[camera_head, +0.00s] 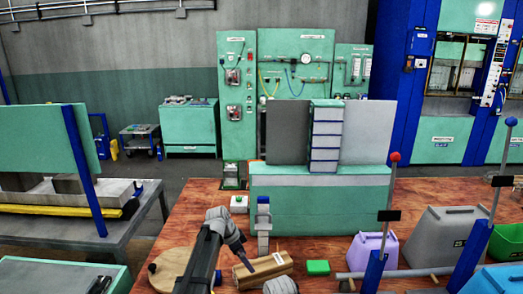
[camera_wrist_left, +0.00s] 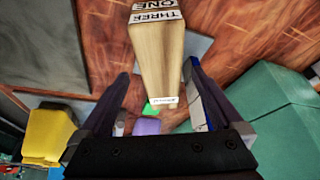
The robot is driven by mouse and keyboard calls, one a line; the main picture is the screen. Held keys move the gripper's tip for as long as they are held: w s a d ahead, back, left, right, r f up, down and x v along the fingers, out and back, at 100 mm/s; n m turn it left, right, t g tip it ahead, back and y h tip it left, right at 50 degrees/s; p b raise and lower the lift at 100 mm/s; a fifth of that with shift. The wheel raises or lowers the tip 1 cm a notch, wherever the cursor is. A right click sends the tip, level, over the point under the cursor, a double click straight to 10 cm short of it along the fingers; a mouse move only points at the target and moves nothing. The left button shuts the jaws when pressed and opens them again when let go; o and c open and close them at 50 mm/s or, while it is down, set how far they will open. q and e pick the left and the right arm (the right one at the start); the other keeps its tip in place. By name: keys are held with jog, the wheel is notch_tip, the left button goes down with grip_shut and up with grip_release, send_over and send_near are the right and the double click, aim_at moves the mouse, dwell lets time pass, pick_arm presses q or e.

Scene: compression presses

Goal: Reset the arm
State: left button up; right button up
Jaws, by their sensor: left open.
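My left arm comes in from the bottom of the head view and bends down at the wrist. My left gripper (camera_head: 247,262) is at the near edge of a wooden block (camera_head: 276,266) lying on the brown table. In the left wrist view, my left gripper (camera_wrist_left: 160,98) is open, its two dark fingers spread. A pale wooden block (camera_wrist_left: 155,55) with printed labels, including "THREE" and "ONE", shows between and beyond them. I cannot tell whether the fingers touch it.
A round wooden board (camera_head: 172,266) lies left of the arm. A green block (camera_head: 318,267), purple bin (camera_head: 368,252) and grey bin (camera_head: 440,236) stand to the right, near upright levers with red (camera_head: 395,157) and blue knobs. A teal stand (camera_head: 320,200) is behind.

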pick_arm(q)
jog(key=b+x, duration=0.4)
jog(key=x, duration=0.1)
jog(key=shift+f, duration=0.2)
pick_arm(e)
notch_tip(320, 180, down, 5)
jog(key=shift+f, duration=0.1)
pick_arm(q)
jog(key=shift+d+r, duration=0.1)
jog(key=shift+r, duration=0.2)
pick_arm(e)
jog(key=shift+r, duration=0.3)
